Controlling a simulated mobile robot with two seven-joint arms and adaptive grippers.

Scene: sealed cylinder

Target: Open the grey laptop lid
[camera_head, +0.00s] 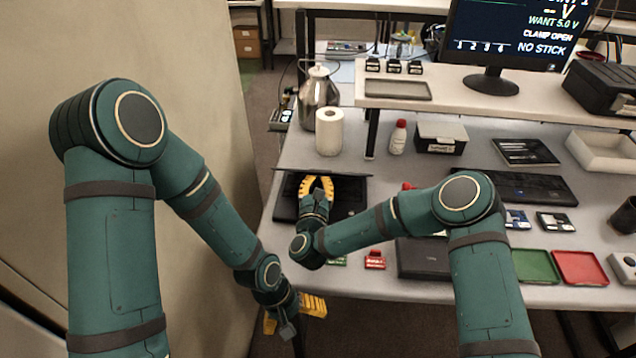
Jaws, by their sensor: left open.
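A dark laptop-like thing (350,201) lies on the left part of the table. A thin dark edge runs along its back, perhaps a raised lid seen almost edge-on. My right gripper (318,180) is over its middle, yellow fingers pointing to the back; I cannot tell whether it touches. The fingers form an arch, and whether they grip anything is unclear. A closed dark grey laptop-like case (424,257) lies at the front edge, partly behind my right arm. Which is the grey laptop is not certain. My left gripper (296,312) is open and empty, below the table's front left edge.
A steel jug (318,92) and paper roll (329,132) stand behind the dark laptop. A white bottle (398,138) and black box (441,137) are farther right. A monitor (510,35) stands on the shelf. Green (535,266) and red (580,268) trays lie front right.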

